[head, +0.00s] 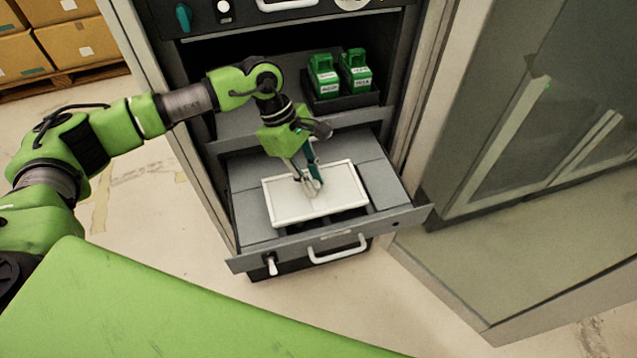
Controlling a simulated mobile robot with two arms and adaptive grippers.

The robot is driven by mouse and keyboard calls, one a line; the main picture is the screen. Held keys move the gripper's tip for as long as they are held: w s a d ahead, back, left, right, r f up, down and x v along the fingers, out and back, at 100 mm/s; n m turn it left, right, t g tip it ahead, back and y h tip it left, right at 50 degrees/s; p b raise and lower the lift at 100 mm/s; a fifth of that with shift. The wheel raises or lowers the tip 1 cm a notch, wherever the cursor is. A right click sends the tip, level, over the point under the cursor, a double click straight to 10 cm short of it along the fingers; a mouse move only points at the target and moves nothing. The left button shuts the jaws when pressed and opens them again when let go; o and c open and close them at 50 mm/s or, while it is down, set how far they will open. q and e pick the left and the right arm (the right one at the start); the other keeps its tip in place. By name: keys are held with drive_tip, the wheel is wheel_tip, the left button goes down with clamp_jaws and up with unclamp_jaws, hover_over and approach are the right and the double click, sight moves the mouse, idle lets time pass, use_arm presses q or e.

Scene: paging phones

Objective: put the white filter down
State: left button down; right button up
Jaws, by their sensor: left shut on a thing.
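The white filter (283,205) is a flat, pale rectangular panel with a raised rim. It lies over the middle of the open grey drawer (246,228), slightly turned to the drawer's sides. A dark gap shows past its front right edge. I cannot tell whether it rests on the drawer or is held just above it. My left gripper (312,186) reaches down from above and is shut on the filter near its middle. The fingertips partly hide the part they grip. My right gripper is not in view.
Two green packs (324,77) stand in a dark tray on the shelf behind the drawer. The drawer front has a white handle (338,250). The cabinet frame rises on both sides. A glass-doored cabinet (545,130) stands at the right, and boxes (75,42) at the far left.

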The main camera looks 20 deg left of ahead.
sight(318, 189)
use_arm(q)
drive_tip(key=shift+w+d+f, duration=0.2)
drive_tip(key=shift+w+f, duration=0.2)
drive_tip(key=shift+f, duration=0.1)
drive_tip(key=shift+w+d+f, duration=0.15)
drive_tip(key=shift+w+f, duration=0.25)
drive_tip(key=shift+f, duration=0.1)
drive_tip(key=shift+w+d+f+p, duration=0.1)
drive_tip(key=shift+d+f+p, duration=0.05)
drive_tip(key=shift+f+p, duration=0.2)
wheel_tip(318, 189, down, 3)
drive_tip(key=shift+r+p, duration=0.1)
drive_tip(key=shift+p, duration=0.5)
drive_tip(key=shift+f, duration=0.2)
drive_tip(key=c, duration=1.9)
unclamp_jaws()
drive_tip(key=shift+r, duration=0.1)
